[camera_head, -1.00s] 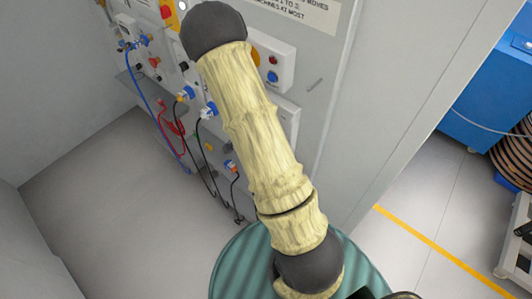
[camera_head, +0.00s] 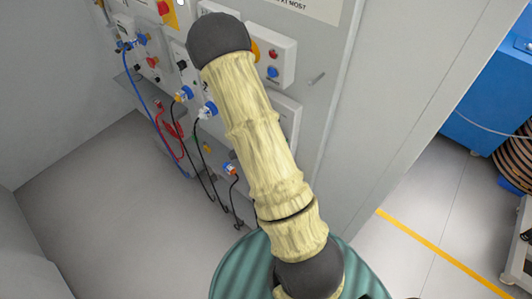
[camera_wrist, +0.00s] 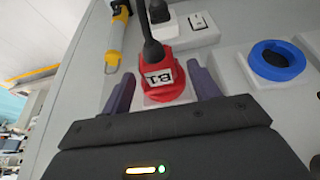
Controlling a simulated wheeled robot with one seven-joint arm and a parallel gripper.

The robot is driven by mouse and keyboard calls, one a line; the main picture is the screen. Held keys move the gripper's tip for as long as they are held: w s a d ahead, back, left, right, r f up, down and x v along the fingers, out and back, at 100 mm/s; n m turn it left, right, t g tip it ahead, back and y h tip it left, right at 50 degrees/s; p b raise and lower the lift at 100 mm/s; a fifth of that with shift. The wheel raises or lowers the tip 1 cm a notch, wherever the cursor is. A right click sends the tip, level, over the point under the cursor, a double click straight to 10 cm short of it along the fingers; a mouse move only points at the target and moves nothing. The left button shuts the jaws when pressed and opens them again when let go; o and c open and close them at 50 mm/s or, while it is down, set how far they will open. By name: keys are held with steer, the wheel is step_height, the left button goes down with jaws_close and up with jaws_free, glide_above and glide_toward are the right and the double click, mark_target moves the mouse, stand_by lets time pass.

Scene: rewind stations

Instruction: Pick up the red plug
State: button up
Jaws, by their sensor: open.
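The red plug (camera_wrist: 162,70) shows in the wrist view, seated against the grey panel. It carries a white label with dark characters, and a thick black cable runs up from it. My gripper (camera_wrist: 161,76) is open, with one dark purple finger on each side of the plug. Whether the fingers touch it cannot be told; a small gap seems to show on each side. In the head view my arm covers the gripper, and I cannot make out this plug there.
A blue round socket (camera_wrist: 277,61) sits right of the plug, and a white switch (camera_wrist: 201,22) is above it. In the head view, several cables, including a blue cable (camera_head: 143,85), hang from the panel. Floor (camera_head: 90,190) is clear left of it.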

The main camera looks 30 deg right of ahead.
steer(key=shift+c, duration=0.2)
steer(key=c, duration=0.8)
steer(key=shift+r, duration=0.1)
steer(key=shift+c, duration=0.2)
steer(key=shift+a+r+p, duration=0.25)
steer(key=shift+p, duration=0.05)
steer(key=shift+c, duration=0.3)
steer(key=s+a+r+p, duration=0.1)
steer(key=a+r, duration=0.1)
steer(key=a, duration=0.2)
steer(key=s+a+r+p, duration=0.1)
steer(key=s+a+r, duration=0.1)
steer(key=a, duration=0.2)
steer(key=s+a+r+p, duration=0.1)
steer(key=a+r, duration=0.2)
steer(key=a, duration=0.1)
steer(key=shift+s+a+r, duration=0.1)
steer(key=shift+s+a, duration=0.05)
steer(key=shift+s, duration=0.2)
jaws_close()
steer(key=shift+a, duration=0.2)
